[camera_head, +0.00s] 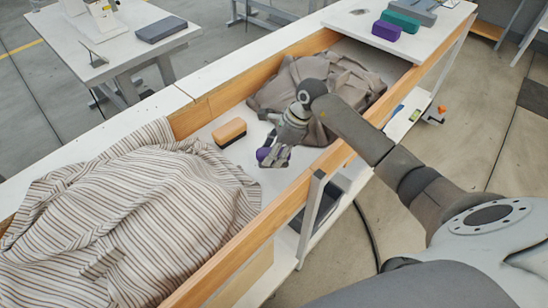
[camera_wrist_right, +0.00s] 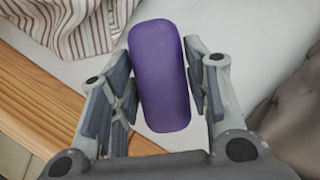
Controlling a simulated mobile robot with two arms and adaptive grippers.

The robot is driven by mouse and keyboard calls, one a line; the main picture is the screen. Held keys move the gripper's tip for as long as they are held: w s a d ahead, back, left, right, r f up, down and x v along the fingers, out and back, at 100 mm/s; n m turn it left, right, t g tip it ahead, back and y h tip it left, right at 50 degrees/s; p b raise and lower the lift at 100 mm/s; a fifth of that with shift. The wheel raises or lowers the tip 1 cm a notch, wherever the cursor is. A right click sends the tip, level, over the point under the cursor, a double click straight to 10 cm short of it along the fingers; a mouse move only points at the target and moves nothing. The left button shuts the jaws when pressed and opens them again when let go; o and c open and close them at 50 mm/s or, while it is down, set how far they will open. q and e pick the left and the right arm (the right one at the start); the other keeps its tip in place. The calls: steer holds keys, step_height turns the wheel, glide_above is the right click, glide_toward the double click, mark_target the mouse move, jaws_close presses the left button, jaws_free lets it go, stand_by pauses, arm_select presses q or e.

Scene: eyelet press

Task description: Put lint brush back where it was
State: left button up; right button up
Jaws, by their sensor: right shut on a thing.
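My right gripper (camera_head: 274,156) is low over the white tabletop between two cloth heaps. It is shut on a purple rounded block (camera_wrist_right: 158,70), which lies between both fingers in the right wrist view. In the head view only part of the purple block (camera_head: 263,154) shows beside the fingers. I cannot tell whether it touches the tabletop. An orange-topped block with a dark underside (camera_head: 230,132) lies on the tabletop, left of the gripper and apart from it. I cannot tell for sure which of the two is the lint brush. My left gripper is not in view.
A striped cloth (camera_head: 130,215) heaps at left and a grey-brown cloth (camera_head: 350,78) behind the gripper. Wooden rails (camera_head: 235,255) edge the trough. A white board (camera_head: 345,20) at top right bears a purple block (camera_head: 386,31) and a teal block (camera_head: 400,21).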

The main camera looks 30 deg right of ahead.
steer(key=shift+w+d+f, duration=0.2)
steer(key=shift+w+f, duration=0.05)
steer(key=shift+f, duration=0.3)
steer(key=shift+f+p, duration=0.4)
steer(key=shift+f, duration=0.95)
steer(key=shift+f, duration=0.25)
steer(key=o, duration=0.9)
steer(key=shift+r, duration=0.1)
steer(key=shift+r, duration=0.25)
steer(key=v, duration=1.2)
steer(key=shift+s+f+b, duration=0.1)
steer(key=shift+b, duration=0.3)
